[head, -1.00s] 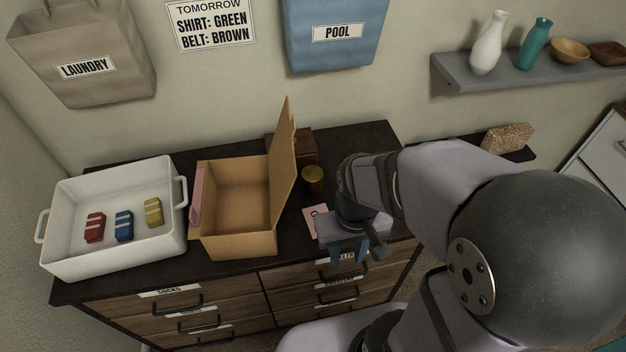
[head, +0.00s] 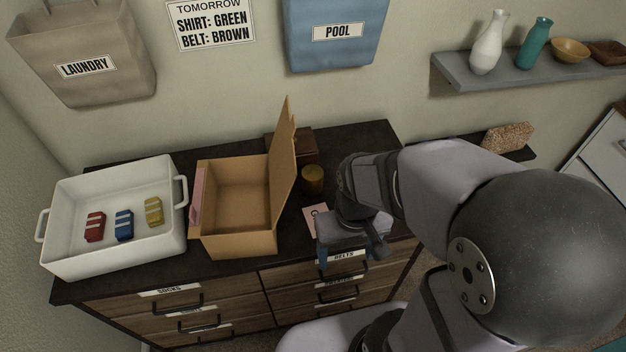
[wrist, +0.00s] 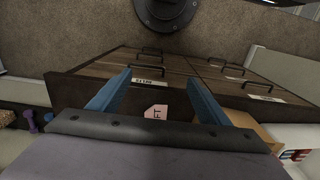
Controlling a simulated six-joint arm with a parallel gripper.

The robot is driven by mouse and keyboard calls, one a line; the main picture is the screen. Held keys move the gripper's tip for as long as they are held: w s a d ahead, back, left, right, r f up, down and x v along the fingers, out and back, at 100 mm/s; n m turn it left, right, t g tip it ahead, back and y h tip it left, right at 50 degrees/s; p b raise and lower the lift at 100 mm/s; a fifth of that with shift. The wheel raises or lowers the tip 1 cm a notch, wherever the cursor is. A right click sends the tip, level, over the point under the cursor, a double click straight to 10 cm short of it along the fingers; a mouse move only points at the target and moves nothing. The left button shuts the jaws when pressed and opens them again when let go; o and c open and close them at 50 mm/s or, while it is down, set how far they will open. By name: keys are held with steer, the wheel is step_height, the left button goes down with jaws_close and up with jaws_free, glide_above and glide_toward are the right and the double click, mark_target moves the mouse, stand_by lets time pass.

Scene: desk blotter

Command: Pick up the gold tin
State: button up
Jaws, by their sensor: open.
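The gold tin (head: 313,180) stands upright on the dark dresser top, just right of the open cardboard box (head: 236,244). I do not make it out in the wrist view. My gripper (head: 334,256) is over the dresser's front edge, nearer the camera than the tin and slightly right of it, apart from it. In the wrist view its two blue fingers (wrist: 159,76) are spread wide with nothing between them. In the head view the wrist partly hides the fingers.
A pink card (head: 316,220) lies between the tin and my gripper. The box's raised flap (head: 284,165) stands close left of the tin. A brown wooden box (head: 305,147) is behind it. A white tray (head: 115,262) with small striped blocks sits at left.

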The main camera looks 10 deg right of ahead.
steer(key=shift+w, duration=0.1)
steer(key=t+p, duration=0.3)
steer(key=t, duration=0.7)
glide_toward(313, 173)
steer(key=f, duration=0.1)
steer(key=s+f, duration=0.1)
steer(key=f, duration=0.1)
steer(key=shift+s+a+f, duration=0.2)
steer(key=shift+f, duration=0.05)
steer(key=shift+w+d+f+t, duration=0.1)
steer(key=shift+w+t, duration=0.45)
steer(key=shift+w, duration=0.5)
steer(key=shift+w+f+t, duration=0.1)
steer(key=shift+w+t, duration=0.45)
steer(key=shift+w, duration=0.55)
steer(key=shift+p+x, duration=0.75)
steer(key=shift+x, duration=1.2)
steer(key=shift+d, duration=0.1)
steer(key=c, duration=1.2)
